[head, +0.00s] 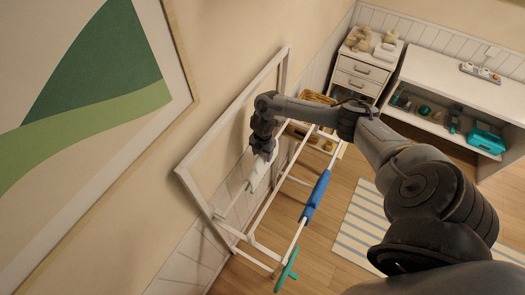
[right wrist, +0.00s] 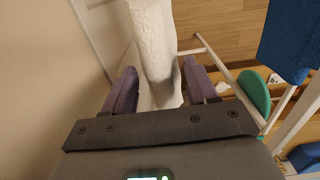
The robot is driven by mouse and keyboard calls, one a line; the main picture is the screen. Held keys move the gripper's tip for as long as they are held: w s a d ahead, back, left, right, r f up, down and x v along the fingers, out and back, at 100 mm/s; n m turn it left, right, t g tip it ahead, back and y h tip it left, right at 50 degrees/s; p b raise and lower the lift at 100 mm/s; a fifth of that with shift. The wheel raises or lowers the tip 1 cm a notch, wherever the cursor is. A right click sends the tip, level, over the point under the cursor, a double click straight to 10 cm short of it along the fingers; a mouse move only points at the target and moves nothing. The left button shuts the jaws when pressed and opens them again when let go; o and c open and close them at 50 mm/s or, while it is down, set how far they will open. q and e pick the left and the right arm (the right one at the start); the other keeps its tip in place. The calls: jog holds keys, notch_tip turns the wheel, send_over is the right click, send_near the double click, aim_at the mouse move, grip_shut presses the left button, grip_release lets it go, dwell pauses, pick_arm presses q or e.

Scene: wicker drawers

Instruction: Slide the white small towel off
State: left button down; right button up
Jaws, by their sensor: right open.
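The white small towel (head: 258,174) hangs over a rail of the white drying rack (head: 268,205) by the wall. My right gripper (head: 263,148) is directly above the towel, pointing down. In the right wrist view, the towel (right wrist: 155,45) passes between the two spread fingers of my right gripper (right wrist: 159,72). The jaws are open, with a gap visible beside the towel. My left gripper is not in view.
A blue towel (head: 317,196) hangs on the rack's outer rail, and a green item (head: 287,270) is at its near end. A white drawer unit (head: 361,75) and a shelf table (head: 455,75) stand behind. Wooden floor and a striped rug (head: 352,236) lie to the right.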

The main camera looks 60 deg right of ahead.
grip_shut()
jog(key=shift+r+p, duration=2.85)
jog(key=shift+r, duration=1.6)
notch_tip(320, 180, up, 9)
jog(key=shift+f, duration=0.2)
